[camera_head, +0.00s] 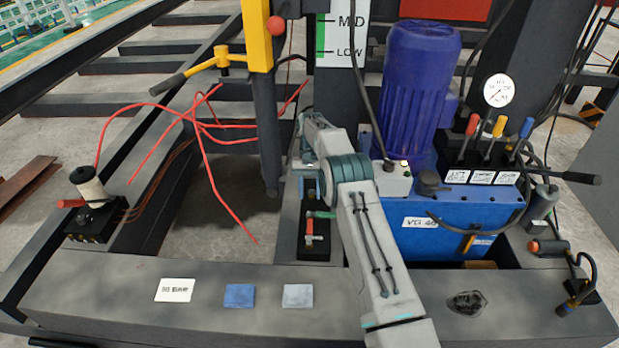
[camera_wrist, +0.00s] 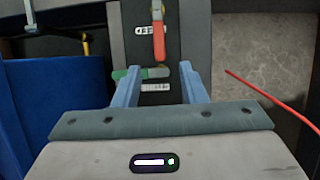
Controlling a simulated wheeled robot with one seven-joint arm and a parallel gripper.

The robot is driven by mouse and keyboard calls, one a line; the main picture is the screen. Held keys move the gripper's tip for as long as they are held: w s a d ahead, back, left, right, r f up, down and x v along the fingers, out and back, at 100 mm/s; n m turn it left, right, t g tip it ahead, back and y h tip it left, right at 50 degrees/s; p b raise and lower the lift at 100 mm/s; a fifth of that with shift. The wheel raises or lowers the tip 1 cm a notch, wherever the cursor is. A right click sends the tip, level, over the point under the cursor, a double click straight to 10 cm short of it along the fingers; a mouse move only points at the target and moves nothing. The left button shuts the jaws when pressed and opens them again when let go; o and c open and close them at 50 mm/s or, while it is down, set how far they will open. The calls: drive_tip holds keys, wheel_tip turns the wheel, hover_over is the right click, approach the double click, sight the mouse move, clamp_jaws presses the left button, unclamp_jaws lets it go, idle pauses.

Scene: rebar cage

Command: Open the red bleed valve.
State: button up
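The red valve lever (camera_head: 309,230) sits on a dark block below a green lever (camera_head: 322,214), beside the blue power unit. In the wrist view the red lever (camera_wrist: 159,40) points along the block, above the gap between my fingers. The green lever (camera_wrist: 128,73) lies crosswise near my left fingertip, with a small white label below it. Lettering beside the red lever is partly covered. My gripper (camera_wrist: 160,72) is open, with nothing held between its two fingers. In the head view my gripper (camera_head: 312,188) is just above the block, partly hidden by my arm.
The blue tank (camera_head: 430,238) with a purple motor (camera_head: 420,85) and three coloured levers stands right of the block. Loose red wires (camera_head: 205,140) hang at left; one (camera_wrist: 275,100) shows right of my fingers. A yellow post (camera_head: 257,35) stands behind. The front beam (camera_head: 120,290) carries small plates.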

drive_tip(key=shift+p+v, duration=0.35)
drive_tip(key=shift+v, duration=1.45)
drive_tip(key=s+d+r+t+p, duration=0.1)
drive_tip(key=s+r+p, duration=0.25)
drive_tip(key=r, duration=0.75)
drive_tip(key=s+d+r+t+p, duration=0.1)
drive_tip(key=s+d+r+p, duration=0.3)
drive_tip(key=r, duration=0.7)
drive_tip(key=s+a+r+t+p, duration=0.15)
drive_tip(key=r+p, duration=0.35)
drive_tip(key=r, duration=0.6)
drive_tip(key=s+d+r+t+p, duration=0.1)
drive_tip(key=s+d+r+p, duration=0.3)
drive_tip(key=s+r, duration=0.6)
drive_tip(key=s+d+r+t+p, duration=0.15)
drive_tip(key=s+r+p, duration=0.5)
drive_tip(key=s, duration=0.65)
drive_tip(key=s+f+n+t+p, duration=0.1)
drive_tip(key=s+p, duration=0.2)
drive_tip(key=s, duration=0.6)
drive_tip(key=shift+d+f, duration=0.15)
drive_tip(key=shift+d, duration=0.1)
